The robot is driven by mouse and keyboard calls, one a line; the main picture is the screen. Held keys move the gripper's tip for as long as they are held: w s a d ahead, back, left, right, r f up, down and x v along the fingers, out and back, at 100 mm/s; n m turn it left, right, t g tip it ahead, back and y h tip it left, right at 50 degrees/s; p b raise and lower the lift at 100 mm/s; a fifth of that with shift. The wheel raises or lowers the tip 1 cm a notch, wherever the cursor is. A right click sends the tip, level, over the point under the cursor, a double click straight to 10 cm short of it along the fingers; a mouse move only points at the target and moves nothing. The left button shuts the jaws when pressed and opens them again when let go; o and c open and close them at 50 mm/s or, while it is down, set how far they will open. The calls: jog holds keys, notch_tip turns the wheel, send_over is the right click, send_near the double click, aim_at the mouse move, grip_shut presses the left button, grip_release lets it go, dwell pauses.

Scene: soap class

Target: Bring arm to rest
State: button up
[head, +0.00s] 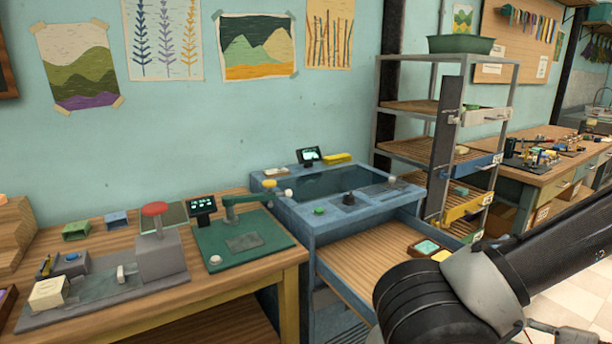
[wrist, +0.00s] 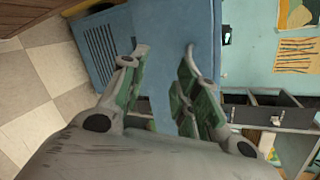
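My arm (head: 480,265) crosses the lower right of the head view; my gripper is outside that view. In the wrist view my gripper (wrist: 165,55) is open, with its two green-padded fingers apart. Nothing shows between the fingers. Beyond them is the blue side of a cabinet, apart from the fingertips as far as I can tell.
A workbench (head: 180,290) is at left. A shelf rack (head: 380,120) stands behind my arm. Tiled floor (wrist: 45,75) is clear at left in the wrist view.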

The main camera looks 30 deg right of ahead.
jog(key=w+a+r+n+g+h, duration=0.1)
jog(key=w+a+r+n+g, duration=0.5)
jog(key=r, duration=0.3)
jog(key=w+a+r+n+g, duration=0.4)
jog(key=w+r+g, duration=0.2)
jog(key=r+g, duration=0.25)
jog(key=w+a+r+n+t+h, duration=0.1)
jog(key=w+a+r+n+t, duration=0.1)
jog(key=w+a+r+n, duration=0.2)
jog(key=w+a+r+n+t+h, duration=0.1)
jog(key=w+a+r+n+t, duration=0.2)
jog(key=a+r+n, duration=0.3)
jog(key=w+a+n, duration=0.1)
jog(key=a, duration=0.4)
jog(key=shift+w+r, duration=0.35)
jog(key=shift+d, duration=0.1)
